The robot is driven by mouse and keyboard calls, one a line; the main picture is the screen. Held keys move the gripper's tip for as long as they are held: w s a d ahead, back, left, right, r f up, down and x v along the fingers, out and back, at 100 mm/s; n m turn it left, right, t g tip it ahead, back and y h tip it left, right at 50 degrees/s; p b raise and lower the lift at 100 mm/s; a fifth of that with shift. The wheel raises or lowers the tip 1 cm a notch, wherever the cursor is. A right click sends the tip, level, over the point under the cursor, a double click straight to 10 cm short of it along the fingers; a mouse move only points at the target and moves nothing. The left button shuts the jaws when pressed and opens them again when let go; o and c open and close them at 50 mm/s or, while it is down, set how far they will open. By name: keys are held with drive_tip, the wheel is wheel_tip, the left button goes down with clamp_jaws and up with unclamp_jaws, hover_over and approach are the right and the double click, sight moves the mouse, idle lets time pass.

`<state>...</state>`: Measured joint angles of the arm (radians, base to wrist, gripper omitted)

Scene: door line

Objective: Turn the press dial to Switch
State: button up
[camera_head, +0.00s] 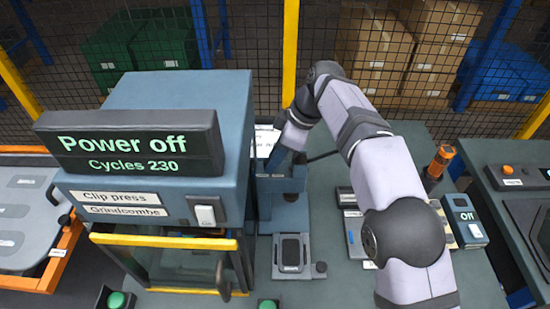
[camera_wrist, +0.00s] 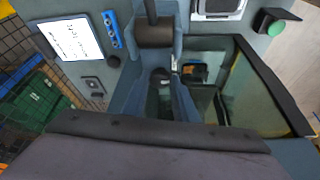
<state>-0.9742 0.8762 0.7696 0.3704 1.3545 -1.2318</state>
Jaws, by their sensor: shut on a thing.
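The clip press (camera_head: 150,190) is a large blue-grey box with a sign reading "Power off" and "Cycles 230". My gripper (camera_head: 277,160) is at its right side in the head view, partly hidden behind my wrist. In the wrist view, my gripper (camera_wrist: 158,92) has its two blue-grey fingers closed around a small dark round knob (camera_wrist: 160,74). The knob appears to be the press dial, but its marks and pointer cannot be read. A white rocker switch (camera_head: 205,215) is on the press front.
A small blue-grey station (camera_head: 290,215) stands just right of the press. A yellow-edged guard (camera_head: 165,241) is at the press front. An orange-topped post (camera_head: 440,160) and a box reading "Off" (camera_head: 465,218) are farther right. A white sheet (camera_wrist: 70,38) is near my gripper.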

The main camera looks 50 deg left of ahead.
drive_tip(key=m+b, duration=0.1)
drive_tip(key=m+t+b, duration=0.1)
drive_tip(key=m+b, duration=0.1)
drive_tip(key=shift+s+d+f+m+y, duration=0.1)
drive_tip(key=shift+s+m+y, duration=0.1)
drive_tip(key=shift+m+y, duration=0.1)
drive_tip(key=shift+s+m+t+b, duration=0.15)
drive_tip(key=shift+m+t, duration=0.4)
drive_tip(key=shift+m, duration=0.55)
drive_tip(key=shift+s+m+t+b, duration=0.15)
drive_tip(key=shift+m+t, duration=0.4)
drive_tip(key=shift+m, duration=0.55)
drive_tip(key=shift+w, duration=0.1)
drive_tip(key=o, duration=1)
drive_tip(key=shift+b+v, duration=0.7)
drive_tip(key=shift+v, duration=3.05)
